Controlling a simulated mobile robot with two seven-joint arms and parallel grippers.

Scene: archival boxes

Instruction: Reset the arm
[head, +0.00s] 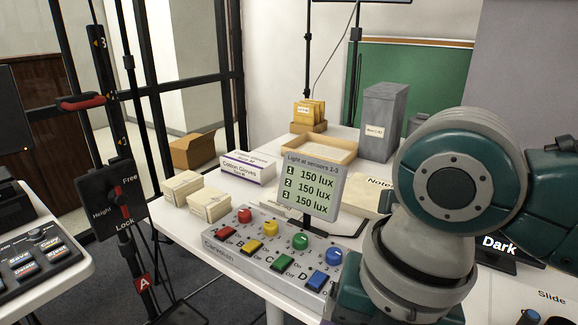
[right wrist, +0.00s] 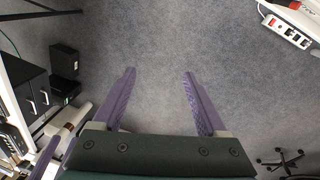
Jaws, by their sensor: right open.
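My right arm (head: 450,190), teal and grey, fills the right side of the head view and hides part of the table. Its gripper is not visible there. In the right wrist view my right gripper (right wrist: 157,75) shows two purple fingers spread wide apart. Nothing is between them, and grey carpet (right wrist: 155,35) lies below. My left gripper is in neither view.
A white table (head: 185,228) holds a control box (head: 262,262) with coloured knobs, a lux display (head: 310,186), cream boxes (head: 209,205), a tray (head: 319,150) and a grey box (head: 381,121). A lever panel (head: 113,200) stands left. A power strip (right wrist: 287,32) lies at upper right.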

